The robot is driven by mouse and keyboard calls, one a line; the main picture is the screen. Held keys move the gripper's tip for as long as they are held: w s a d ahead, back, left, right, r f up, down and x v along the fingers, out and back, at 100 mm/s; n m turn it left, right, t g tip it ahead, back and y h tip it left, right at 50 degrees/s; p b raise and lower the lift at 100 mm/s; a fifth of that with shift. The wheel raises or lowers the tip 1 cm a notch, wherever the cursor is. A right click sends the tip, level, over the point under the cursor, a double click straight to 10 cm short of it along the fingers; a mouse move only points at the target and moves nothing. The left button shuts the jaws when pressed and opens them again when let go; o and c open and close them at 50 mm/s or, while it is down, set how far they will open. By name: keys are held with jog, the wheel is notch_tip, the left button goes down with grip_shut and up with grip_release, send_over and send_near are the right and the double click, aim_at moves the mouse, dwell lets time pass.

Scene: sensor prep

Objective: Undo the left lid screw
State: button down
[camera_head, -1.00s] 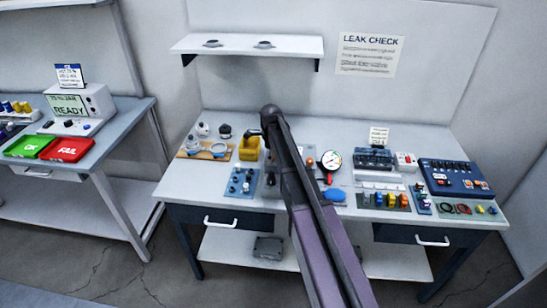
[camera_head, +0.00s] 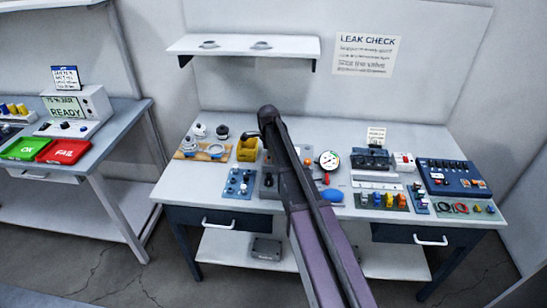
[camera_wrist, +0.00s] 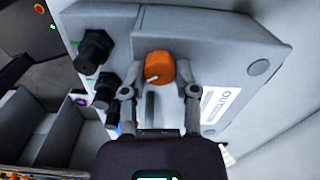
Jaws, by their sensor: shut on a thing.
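An orange round screw head (camera_wrist: 160,66) with a white mark stands on the grey lid of a box (camera_wrist: 225,45) in the wrist view. My gripper (camera_wrist: 159,89) has a finger on each side of it and is shut on it. I take it to be the left lid screw, though I cannot confirm which side it is on. In the head view my arm covers most of the grey box (camera_head: 269,185), and my gripper is hidden. An orange spot (camera_head: 307,162) shows just right of the arm.
Black connectors (camera_wrist: 95,50) stick out of the box's left side in the wrist view. On the bench, a blue plate with knobs (camera_head: 239,183) and a yellow bin (camera_head: 248,148) lie left of my arm. A pressure gauge (camera_head: 328,160) and a blue oval (camera_head: 332,195) lie right.

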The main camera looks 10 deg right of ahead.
jog(key=n, duration=0.4)
jog(key=shift+s+a, duration=0.2)
jog(key=shift+s, duration=0.05)
jog(key=n, duration=0.4)
jog(key=shift+n, duration=0.3)
jog(key=n, duration=0.4)
jog(key=shift+n, duration=0.3)
jog(key=n, duration=0.8)
jog(key=shift+d, duration=0.1)
jog(key=n, duration=0.4)
jog(key=shift+n, duration=0.3)
jog(key=n, duration=0.4)
jog(key=shift+n, duration=0.3)
jog(key=n, duration=0.4)
